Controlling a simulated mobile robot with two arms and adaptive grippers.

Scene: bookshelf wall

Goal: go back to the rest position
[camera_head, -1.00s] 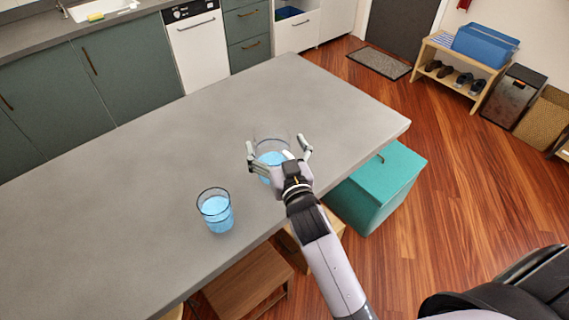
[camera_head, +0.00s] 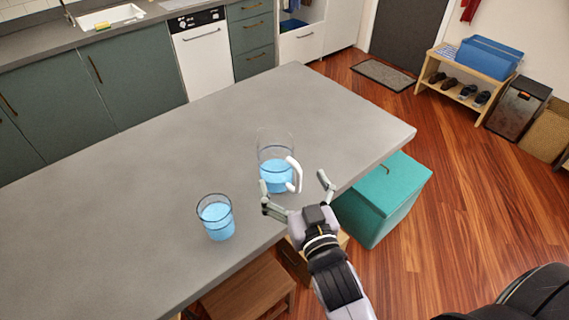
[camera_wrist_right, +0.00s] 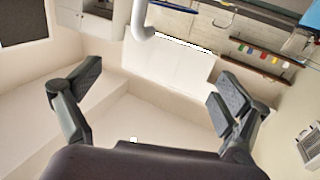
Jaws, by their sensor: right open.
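My right gripper (camera_head: 293,190) is open and empty at the front edge of the grey counter. Its two fingers are spread wide apart, also in the right wrist view (camera_wrist_right: 160,95). Just beyond it stands a clear pitcher (camera_head: 274,177) with a white handle and blue liquid, upright on the counter. The handle faces the gripper, and the fingers are not closed on it. A white curved part, likely the handle (camera_wrist_right: 141,20), shows at the top of the wrist view. My left gripper is not in view.
A glass of blue liquid (camera_head: 216,218) stands left of the gripper on the counter (camera_head: 130,205). A teal bin (camera_head: 383,199) and a wooden stool (camera_head: 248,290) are beside the counter. Open wooden floor lies to the right.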

